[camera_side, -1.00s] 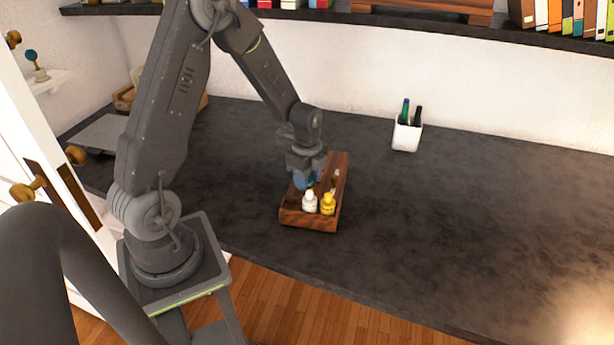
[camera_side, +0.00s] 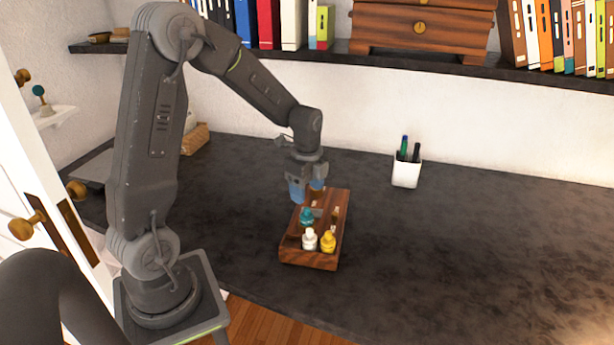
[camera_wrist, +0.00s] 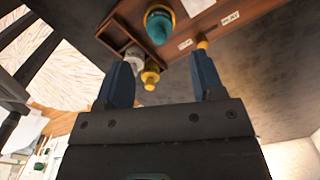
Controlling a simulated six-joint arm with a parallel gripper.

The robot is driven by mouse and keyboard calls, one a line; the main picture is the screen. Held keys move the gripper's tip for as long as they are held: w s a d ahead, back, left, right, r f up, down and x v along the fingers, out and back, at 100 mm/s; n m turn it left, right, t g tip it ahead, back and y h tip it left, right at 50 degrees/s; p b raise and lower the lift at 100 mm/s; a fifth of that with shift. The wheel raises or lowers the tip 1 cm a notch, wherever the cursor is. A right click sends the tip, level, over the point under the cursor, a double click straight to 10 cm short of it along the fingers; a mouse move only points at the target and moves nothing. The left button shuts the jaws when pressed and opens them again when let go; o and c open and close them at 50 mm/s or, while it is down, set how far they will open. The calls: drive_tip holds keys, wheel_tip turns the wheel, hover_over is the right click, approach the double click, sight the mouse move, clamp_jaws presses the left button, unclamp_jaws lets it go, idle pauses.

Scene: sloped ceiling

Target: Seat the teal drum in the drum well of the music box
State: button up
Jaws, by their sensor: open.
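The wooden music box (camera_side: 311,262) sits on the dark counter and also shows in the wrist view (camera_wrist: 184,36). The teal drum (camera_side: 306,216) is in the box, behind the small bottles. In the wrist view the drum (camera_wrist: 158,26) has a yellowish rim around it; I cannot tell how deep it sits. My gripper (camera_side: 307,192) is above the box, its blue fingers apart and empty. In the wrist view the gripper (camera_wrist: 161,60) shows a wide gap between its fingers, clear of the drum.
A white bottle (camera_side: 309,240) and a yellow bottle (camera_side: 328,241) stand in the box's front compartment. A white pen cup (camera_side: 406,173) stands at the back right. A shelf (camera_side: 470,68) with books and a wooden cabinet runs above. The counter right of the box is clear.

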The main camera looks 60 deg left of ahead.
sight(307, 209)
wheel_tip(307, 209, up, 4)
drive_tip(key=shift+f, duration=0.25)
drive_tip(key=s+d+r+n+t, duration=0.5)
drive_tip(key=s+d+r+n, duration=0.7)
drive_tip(key=s+d, duration=0.3)
drive_tip(key=shift+s+d+n+t, duration=0.25)
drive_tip(key=shift+d+n+t, duration=0.1)
drive_tip(key=shift+n, duration=0.45)
drive_tip(key=shift+o, duration=0.3)
